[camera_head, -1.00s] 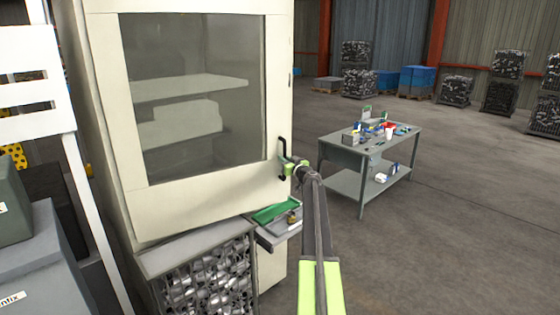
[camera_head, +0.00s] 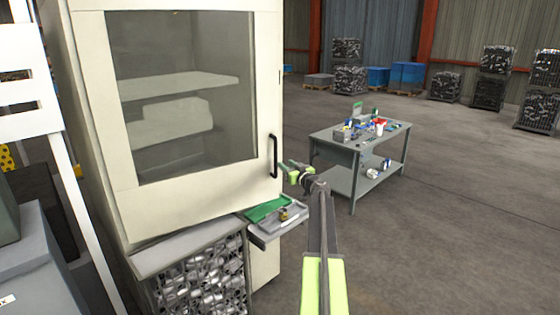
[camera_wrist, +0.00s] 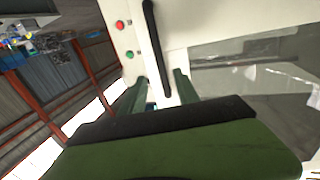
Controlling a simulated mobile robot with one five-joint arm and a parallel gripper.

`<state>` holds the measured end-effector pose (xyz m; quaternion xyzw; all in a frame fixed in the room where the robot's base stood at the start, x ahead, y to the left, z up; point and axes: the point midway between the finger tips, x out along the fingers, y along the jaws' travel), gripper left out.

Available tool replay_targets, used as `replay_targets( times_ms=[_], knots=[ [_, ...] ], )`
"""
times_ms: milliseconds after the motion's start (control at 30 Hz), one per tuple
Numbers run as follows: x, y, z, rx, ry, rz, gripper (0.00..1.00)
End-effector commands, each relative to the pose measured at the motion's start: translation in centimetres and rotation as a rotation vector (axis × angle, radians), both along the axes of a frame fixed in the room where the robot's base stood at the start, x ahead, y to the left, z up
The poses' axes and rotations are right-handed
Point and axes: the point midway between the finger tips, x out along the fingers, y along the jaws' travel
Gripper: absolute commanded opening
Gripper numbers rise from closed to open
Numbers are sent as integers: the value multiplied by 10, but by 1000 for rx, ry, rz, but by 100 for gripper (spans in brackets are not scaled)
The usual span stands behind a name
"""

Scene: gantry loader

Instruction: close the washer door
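The washer door (camera_head: 200,195) is a large cream panel with a window, filling the left half of the head view. I cannot tell whether it is fully shut. Its black upright handle (camera_head: 273,156) is near the door's right edge. My gripper (camera_head: 285,170) is just right of the handle's lower end in the head view, apparently not around it. In the wrist view my green fingers (camera_wrist: 160,90) are spread apart. There the black handle (camera_wrist: 151,40) runs down in line with the gap between them; contact is not visible.
A green and grey tray shelf (camera_head: 272,228) juts out below the gripper. A wire basket of metal parts (camera_head: 205,280) stands under the door. A grey workbench (camera_head: 335,145) stands to the right. Red (camera_wrist: 120,25) and green (camera_wrist: 129,54) buttons show beside the handle. Floor at right is open.

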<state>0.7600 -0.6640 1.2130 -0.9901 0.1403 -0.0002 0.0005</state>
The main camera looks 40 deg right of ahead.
Motion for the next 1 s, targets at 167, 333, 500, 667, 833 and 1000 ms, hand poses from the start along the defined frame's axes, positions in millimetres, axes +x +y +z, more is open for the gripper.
replay_targets(
  times_ms=[167,333,500,667,833,1000],
  knots=[
    [-42,14,0,0,0,-1,38],
    [-59,17,0,0,0,-2,38],
    [-61,17,0,0,0,-1,38],
    [-60,17,0,0,0,-1,34],
    [-36,45,13,-28,-48,-89,12],
    [1,138,-5,13,16,-382,0]
  ],
)
